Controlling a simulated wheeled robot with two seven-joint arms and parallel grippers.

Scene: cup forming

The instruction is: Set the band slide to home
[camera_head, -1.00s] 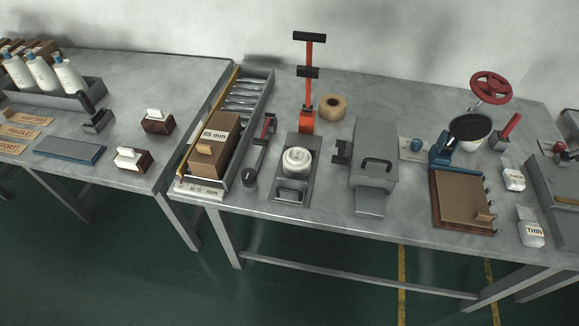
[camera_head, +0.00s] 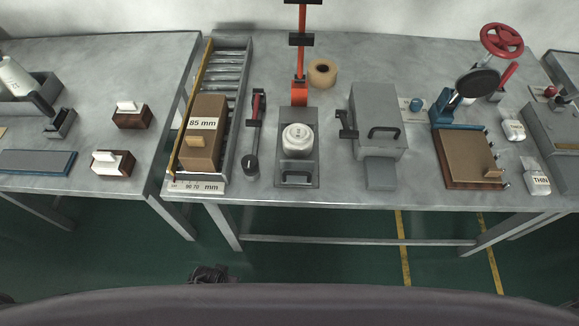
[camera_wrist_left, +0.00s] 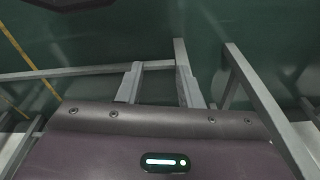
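I cannot tell for sure which part is the band slide. A brown block marked 85 mm (camera_head: 203,145) with a small wooden handle sits at the near end of a grey roller track (camera_head: 233,62). A yellow strip (camera_head: 192,95) runs along the track's left side. A scale plate marked in mm (camera_head: 197,186) lies at its near edge. My left gripper (camera_wrist_left: 160,82) shows in the left wrist view, its two grey fingers apart with nothing between them, over the floor. My right gripper is not in view.
Right of the track stand a dark lever tool (camera_head: 254,130), a press with a white round piece (camera_head: 298,139), a grey box with a handle (camera_head: 377,120) and a wooden board (camera_head: 467,158). A tape roll (camera_head: 322,72) lies behind. Green floor separates me from the table.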

